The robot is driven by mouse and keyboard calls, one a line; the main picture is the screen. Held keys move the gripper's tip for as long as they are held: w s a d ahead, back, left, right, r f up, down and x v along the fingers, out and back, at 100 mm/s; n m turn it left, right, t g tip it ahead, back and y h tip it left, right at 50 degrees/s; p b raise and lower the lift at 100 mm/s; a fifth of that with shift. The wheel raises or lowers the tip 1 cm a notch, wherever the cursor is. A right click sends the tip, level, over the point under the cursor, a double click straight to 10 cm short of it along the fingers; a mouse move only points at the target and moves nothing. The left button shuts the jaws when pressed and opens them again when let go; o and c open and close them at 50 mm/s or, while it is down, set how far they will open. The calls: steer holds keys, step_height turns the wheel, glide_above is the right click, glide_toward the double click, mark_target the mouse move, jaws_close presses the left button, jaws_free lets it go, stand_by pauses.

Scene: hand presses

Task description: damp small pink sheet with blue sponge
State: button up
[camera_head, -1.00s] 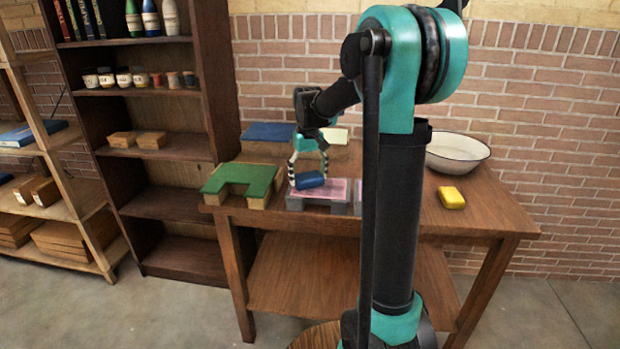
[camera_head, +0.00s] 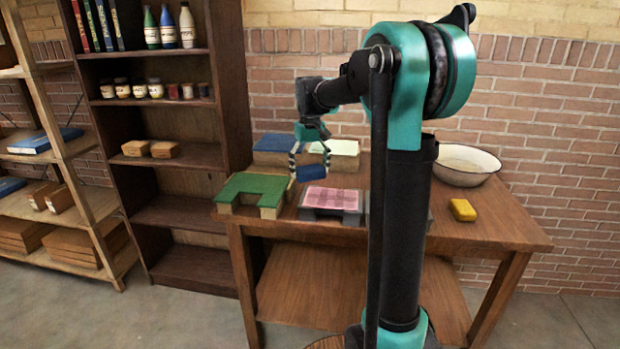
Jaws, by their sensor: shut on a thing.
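A pink sheet (camera_head: 331,198) lies on a grey block stand (camera_head: 317,215) near the front edge of the table. My gripper (camera_head: 309,175) is shut on the blue sponge (camera_head: 311,173) and holds it just behind the pink sheet in the picture, seemingly raised above the table. Another strip of pink shows at the right edge of my arm's column, mostly hidden by it. I cannot tell from the picture whether the pink sheet is damp.
A green sheet (camera_head: 249,187) lies on a block at left. Blue (camera_head: 273,142) and pale green (camera_head: 342,147) sheets lie on blocks behind. A yellow sponge (camera_head: 463,210) and a white basin (camera_head: 466,165) stand at right. My arm's column hides the table's middle.

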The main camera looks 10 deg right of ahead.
steer(key=shift+r, duration=0.95)
